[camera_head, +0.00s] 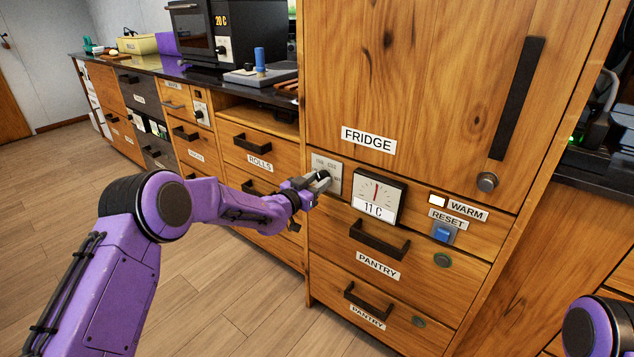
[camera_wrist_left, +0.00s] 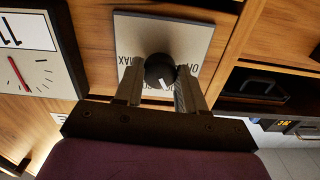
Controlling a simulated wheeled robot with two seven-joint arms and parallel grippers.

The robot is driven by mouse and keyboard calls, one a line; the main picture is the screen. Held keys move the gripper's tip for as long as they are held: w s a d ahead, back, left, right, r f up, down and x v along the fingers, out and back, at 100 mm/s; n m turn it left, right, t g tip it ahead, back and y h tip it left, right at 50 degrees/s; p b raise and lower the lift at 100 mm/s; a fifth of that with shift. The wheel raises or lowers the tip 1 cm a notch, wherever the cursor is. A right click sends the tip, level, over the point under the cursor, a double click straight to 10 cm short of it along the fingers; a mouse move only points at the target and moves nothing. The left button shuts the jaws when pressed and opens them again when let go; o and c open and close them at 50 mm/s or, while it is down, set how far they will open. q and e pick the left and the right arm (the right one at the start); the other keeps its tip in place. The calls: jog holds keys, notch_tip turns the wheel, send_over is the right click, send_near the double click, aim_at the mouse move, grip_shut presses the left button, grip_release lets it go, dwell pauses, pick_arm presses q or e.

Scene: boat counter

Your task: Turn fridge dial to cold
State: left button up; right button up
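The fridge dial is a dark round knob (camera_wrist_left: 160,71) with a white mark, on a pale plate (camera_wrist_left: 190,30) with partly hidden lettering. In the head view the plate (camera_head: 334,171) sits below the FRIDGE label, left of the display. My left gripper (camera_head: 322,178) is at the plate and mostly covers the knob. In the wrist view my left gripper (camera_wrist_left: 160,82) has a finger on each side of the knob; I cannot tell whether both touch it. The fridge display (camera_head: 376,200) reads 11 C, with a red needle near upright. My right gripper is not in view.
Right of the display are a lit WARM lamp (camera_head: 437,201) and a blue RESET button (camera_head: 443,232). Pantry drawer handles (camera_head: 379,240) project below. The fridge door handle (camera_head: 517,98) is up right. The floor in front is clear.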

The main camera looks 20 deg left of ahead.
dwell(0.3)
pick_arm(q)
jog(key=m+b, duration=0.3)
jog(key=m, duration=0.2)
jog(key=shift+f+m, duration=0.15)
jog(key=shift+m, duration=0.15)
jog(key=m+b, duration=0.3)
jog(key=m, duration=0.1)
jog(key=shift+m, duration=0.3)
jog(key=shift+m+b, duration=0.55)
jog(key=shift+m, duration=0.05)
jog(key=shift+r+m, duration=0.2)
jog(key=shift+m, duration=0.1)
jog(key=shift+a, duration=0.1)
jog(key=o, duration=1.1)
jog(key=shift+c, duration=0.2)
